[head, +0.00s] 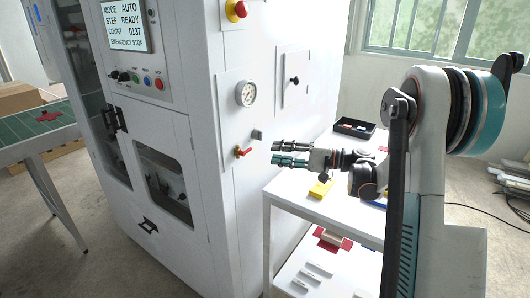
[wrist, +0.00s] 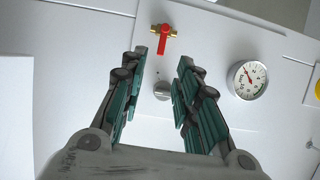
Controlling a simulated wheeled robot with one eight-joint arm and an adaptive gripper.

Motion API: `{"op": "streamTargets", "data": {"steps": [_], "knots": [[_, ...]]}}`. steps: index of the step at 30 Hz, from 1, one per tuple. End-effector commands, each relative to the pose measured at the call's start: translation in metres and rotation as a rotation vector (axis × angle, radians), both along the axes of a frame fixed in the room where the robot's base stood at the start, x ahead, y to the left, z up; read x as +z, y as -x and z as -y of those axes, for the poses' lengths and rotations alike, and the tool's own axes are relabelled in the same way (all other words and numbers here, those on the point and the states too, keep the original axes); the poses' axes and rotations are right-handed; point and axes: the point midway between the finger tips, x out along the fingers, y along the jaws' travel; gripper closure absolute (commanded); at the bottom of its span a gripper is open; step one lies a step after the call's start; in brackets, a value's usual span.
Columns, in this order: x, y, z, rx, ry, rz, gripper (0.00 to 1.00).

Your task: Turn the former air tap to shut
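The air tap (head: 242,152) has a red lever and sits on the white side panel of the machine, below the gauge. In the wrist view the tap (wrist: 164,36) shows brass ends and its red lever, which appears to lie crosswise to the brass body. My gripper (head: 275,153) is to the right of the tap in the head view, apart from it. In the wrist view my gripper (wrist: 162,62) has its fingers spread with nothing between the pads. The tap lies beyond the fingertips, near the top of that view.
A round pressure gauge (head: 246,94) and a grey knob (head: 257,134) are on the same panel near the tap. A white trolley (head: 290,190) with a yellow block (head: 320,189) and a black tray (head: 354,128) stands below and behind my gripper.

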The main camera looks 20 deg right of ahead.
Motion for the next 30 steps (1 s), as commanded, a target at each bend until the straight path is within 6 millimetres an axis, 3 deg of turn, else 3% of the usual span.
{"op": "streamTargets", "data": {"steps": [3, 9, 30], "knots": [[0.0, 0.01, 0.017, -0.002, 0.0, 0.0, 0.71], [0.0, 0.017, 0.029, 0.0, 0.0, 0.0, 0.71], [0.0, 0.018, 0.03, 0.0, 0.0, 0.0, 0.71]]}}
